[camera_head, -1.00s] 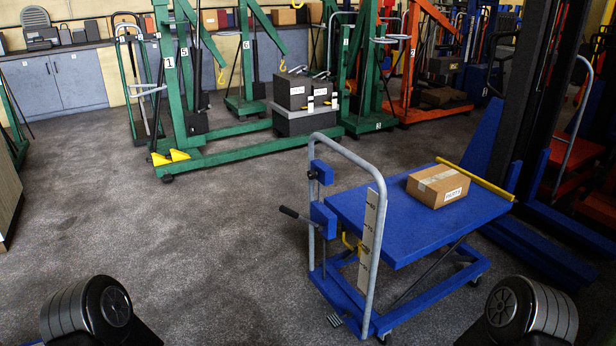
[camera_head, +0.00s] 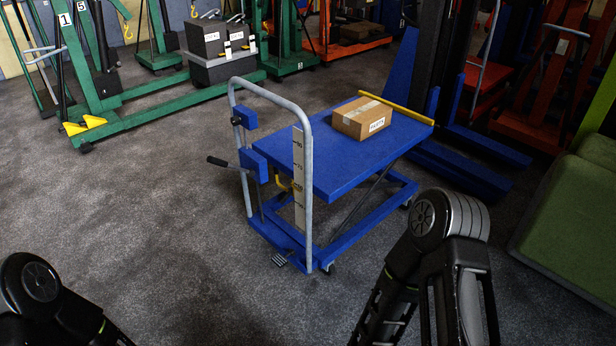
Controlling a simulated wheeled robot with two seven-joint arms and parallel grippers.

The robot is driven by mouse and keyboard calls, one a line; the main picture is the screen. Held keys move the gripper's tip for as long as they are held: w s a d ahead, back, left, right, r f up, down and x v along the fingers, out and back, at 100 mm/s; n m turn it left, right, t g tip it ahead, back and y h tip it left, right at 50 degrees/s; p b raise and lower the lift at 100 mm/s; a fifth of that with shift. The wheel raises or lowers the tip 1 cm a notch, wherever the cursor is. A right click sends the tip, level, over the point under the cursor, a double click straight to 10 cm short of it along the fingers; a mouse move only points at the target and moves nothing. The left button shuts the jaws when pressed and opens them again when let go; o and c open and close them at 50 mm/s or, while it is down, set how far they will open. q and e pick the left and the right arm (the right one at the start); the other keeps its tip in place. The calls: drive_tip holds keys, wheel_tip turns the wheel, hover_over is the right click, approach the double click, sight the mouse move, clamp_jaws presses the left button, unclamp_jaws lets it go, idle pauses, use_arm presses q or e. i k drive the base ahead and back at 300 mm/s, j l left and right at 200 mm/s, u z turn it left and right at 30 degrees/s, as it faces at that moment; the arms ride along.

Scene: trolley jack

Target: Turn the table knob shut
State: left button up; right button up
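A blue lift table (camera_head: 345,165) stands on the floor near the middle of the head view. A grey tubular handle (camera_head: 308,190) rises at its left end. On the handle are two blue boxes, and a small dark knob (camera_head: 237,121) sits on the left face of the upper box (camera_head: 246,118). Whether the knob is open or shut is too small to tell. A lever with a black grip (camera_head: 217,161) sticks out left from the lower box. My arms show at the bottom left and bottom right, apart from the table. Neither gripper's fingertips show.
A cardboard box (camera_head: 362,117) lies on the tabletop beside a yellow bar (camera_head: 397,107). Green hoists with dark crates (camera_head: 219,48) stand behind at left. A blue stacker (camera_head: 468,170) and a green block (camera_head: 570,210) are at right. Floor left of the table is clear.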

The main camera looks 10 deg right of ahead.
sight(235, 121)
drive_tip(key=i+j+u, duration=0.15)
drive_tip(key=i+j, duration=0.3)
drive_tip(key=i+j+u, duration=0.15)
drive_tip(key=i+j, duration=0.2)
drive_tip(key=i, duration=0.15)
drive_tip(key=i+j+u, duration=0.15)
drive_tip(key=i+j, duration=0.2)
drive_tip(key=i, duration=0.2)
